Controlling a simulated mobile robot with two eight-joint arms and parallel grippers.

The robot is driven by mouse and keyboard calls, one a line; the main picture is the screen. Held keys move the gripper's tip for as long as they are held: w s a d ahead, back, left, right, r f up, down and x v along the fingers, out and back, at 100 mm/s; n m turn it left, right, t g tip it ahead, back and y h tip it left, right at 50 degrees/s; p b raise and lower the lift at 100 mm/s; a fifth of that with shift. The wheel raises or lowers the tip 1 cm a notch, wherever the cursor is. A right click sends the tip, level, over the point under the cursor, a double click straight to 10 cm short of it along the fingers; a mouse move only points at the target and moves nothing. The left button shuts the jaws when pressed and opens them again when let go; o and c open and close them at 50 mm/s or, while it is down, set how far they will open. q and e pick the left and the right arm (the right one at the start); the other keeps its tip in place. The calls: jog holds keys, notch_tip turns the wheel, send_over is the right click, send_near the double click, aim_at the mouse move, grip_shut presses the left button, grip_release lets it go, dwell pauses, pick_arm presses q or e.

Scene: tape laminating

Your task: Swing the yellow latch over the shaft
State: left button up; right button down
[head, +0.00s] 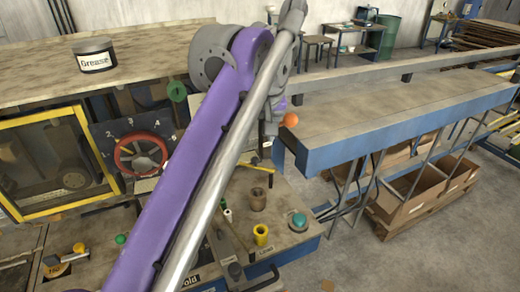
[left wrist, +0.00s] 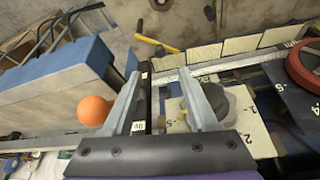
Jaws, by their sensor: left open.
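The yellow latch (head: 254,167) shows in the head view as a thin yellow bar just right of my left arm, low on the machine. In the left wrist view the yellow latch (left wrist: 158,44) lies beyond the fingertips, slanting, with a dark end. It is apart from the fingers. My left gripper (left wrist: 160,73) is open, with nothing clearly held between its fingers. I cannot make out the shaft clearly. My right gripper is not in view.
An orange ball (head: 291,119) sits at the near end of the long blue-edged table (head: 390,115), close beside my left gripper. A red handwheel (head: 141,154) is left of my arm. A yellow cup (head: 261,235) and a teal-green knob (head: 298,221) stand lower down.

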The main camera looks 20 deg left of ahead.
aim_at(255, 160)
pick_arm(q)
jog(key=b+x, duration=0.1)
jog(key=x, duration=0.8)
jog(key=shift+f, duration=0.25)
grip_shut()
dwell(1.0)
